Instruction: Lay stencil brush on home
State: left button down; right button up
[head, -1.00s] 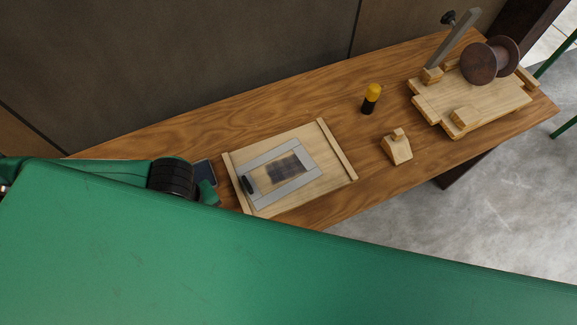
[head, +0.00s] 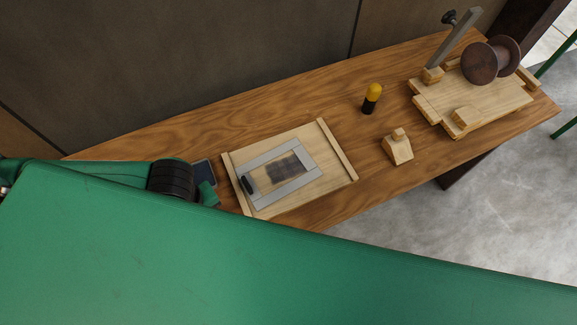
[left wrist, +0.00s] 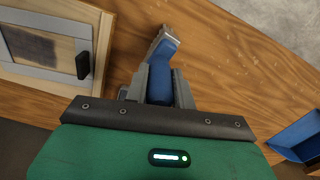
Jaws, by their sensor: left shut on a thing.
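The stencil brush (left wrist: 160,80), with a blue handle and a grey end, is between the fingers of my left gripper (left wrist: 158,82) in the left wrist view. The gripper is shut on the handle, and the grey end points up in the picture. I cannot tell whether the brush touches the wooden table. A blue tray-like thing (left wrist: 300,130) is at the lower right of that view, apart from the brush; I cannot tell if it is the home. In the head view my green arm hides the brush and fingers. My right gripper is not in view.
A wooden board (head: 330,180) with a grey stencil frame (head: 305,180) and a black handle (head: 247,184) lies beside my left arm. A yellow-black bottle (head: 371,98), a wooden block (head: 398,150) and a reel (head: 491,62) on a wooden stand are farther right.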

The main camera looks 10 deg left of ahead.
pick_arm(q)
jog(key=c, duration=1.1)
grip_release()
notch_tip(320, 180, up, 6)
jog(key=p, duration=0.6)
jog(key=shift+f, duration=0.1)
